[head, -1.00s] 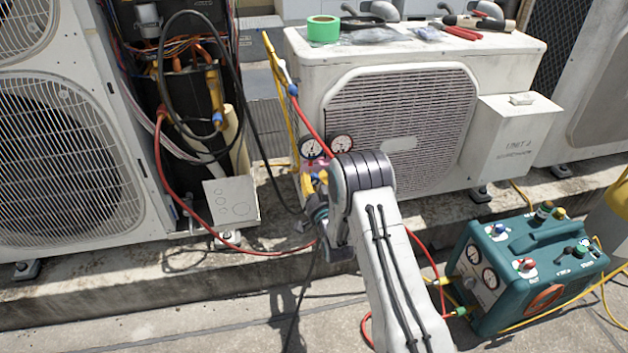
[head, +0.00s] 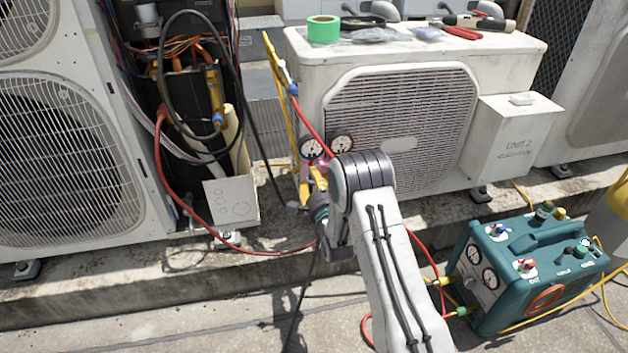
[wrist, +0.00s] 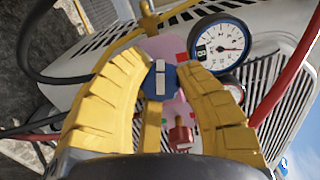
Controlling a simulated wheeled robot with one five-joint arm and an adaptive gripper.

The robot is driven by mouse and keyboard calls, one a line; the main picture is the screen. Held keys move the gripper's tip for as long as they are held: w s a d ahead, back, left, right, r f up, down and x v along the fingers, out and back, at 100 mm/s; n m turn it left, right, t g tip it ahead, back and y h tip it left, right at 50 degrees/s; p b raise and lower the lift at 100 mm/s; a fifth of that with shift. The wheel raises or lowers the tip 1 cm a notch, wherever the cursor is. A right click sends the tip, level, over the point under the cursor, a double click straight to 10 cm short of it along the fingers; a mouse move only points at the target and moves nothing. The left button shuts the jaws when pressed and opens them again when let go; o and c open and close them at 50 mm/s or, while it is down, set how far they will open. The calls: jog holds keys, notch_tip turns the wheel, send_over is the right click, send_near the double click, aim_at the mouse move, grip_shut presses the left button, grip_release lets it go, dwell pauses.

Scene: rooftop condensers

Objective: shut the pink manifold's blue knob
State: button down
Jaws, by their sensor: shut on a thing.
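The pink manifold (wrist: 163,45) fills the middle of the wrist view, partly hidden behind my gripper. Its blue knob (wrist: 160,80), with a white bar across its face, sits between my two yellow fingertips. My gripper (wrist: 168,70) is shut on the blue knob, one finger on each side. The white bar lies about along the fingers. A red knob (wrist: 181,136) shows below the blue one. In the head view the manifold's two round gauges (head: 312,147) show above my gripper (head: 313,185), and my wrist hides most of the manifold.
The manifold hangs in front of a white condenser unit (head: 400,110). A red hose (head: 312,122), a yellow hose (head: 277,75) and a black hose (head: 262,150) run close to my gripper. A teal recovery machine (head: 530,265) stands at the right on the ground.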

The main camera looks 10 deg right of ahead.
jog(key=m, duration=0.7)
jog(key=shift+a+r, duration=0.1)
jog(key=m, duration=0.4)
jog(key=shift+r+m, duration=0.1)
jog(key=shift+m, duration=0.2)
jog(key=shift+w+r+m, duration=0.1)
jog(key=shift+m, duration=1.2)
jog(key=shift+r, duration=0.1)
jog(key=c, duration=1.3)
grip_release()
jog(key=o, duration=0.4)
jog(key=shift+f, duration=0.2)
